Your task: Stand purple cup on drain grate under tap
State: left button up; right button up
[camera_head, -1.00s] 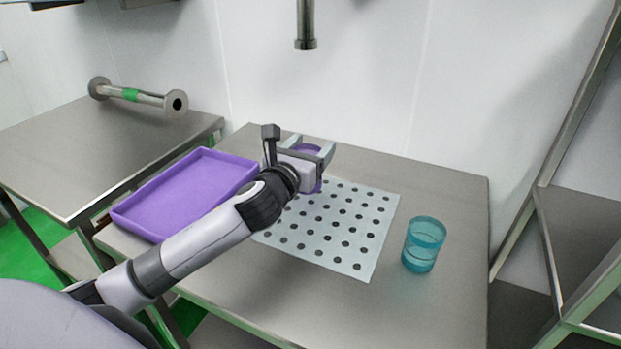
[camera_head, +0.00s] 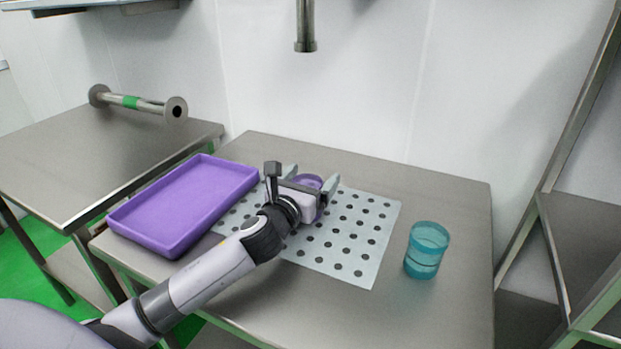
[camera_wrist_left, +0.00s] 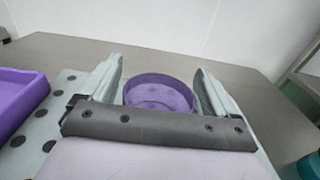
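The purple translucent cup (camera_head: 310,182) stands upright at the back part of the perforated pale drain grate (camera_head: 370,245), below the tap (camera_head: 305,30). My left gripper (camera_head: 312,176) is around the cup, one finger on each side. In the left wrist view, the cup (camera_wrist_left: 160,93) shows between the spread fingers (camera_wrist_left: 160,85) with narrow gaps beside it, so the gripper looks open. The cup's lower part is hidden behind the gripper's palm. My right gripper is in neither view.
A purple tray (camera_head: 240,181) lies left of the grate. A teal cup (camera_head: 427,250) stands right of it on the steel table (camera_head: 455,200). A side table (camera_head: 60,150) with a metal pipe piece (camera_head: 140,103) is at the left. A metal rack (camera_head: 590,225) stands at the right.

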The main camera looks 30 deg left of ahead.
pick_arm(q)
jog(key=shift+r, duration=0.2)
jog(key=s, duration=1.2)
jog(key=shift+d, duration=0.35)
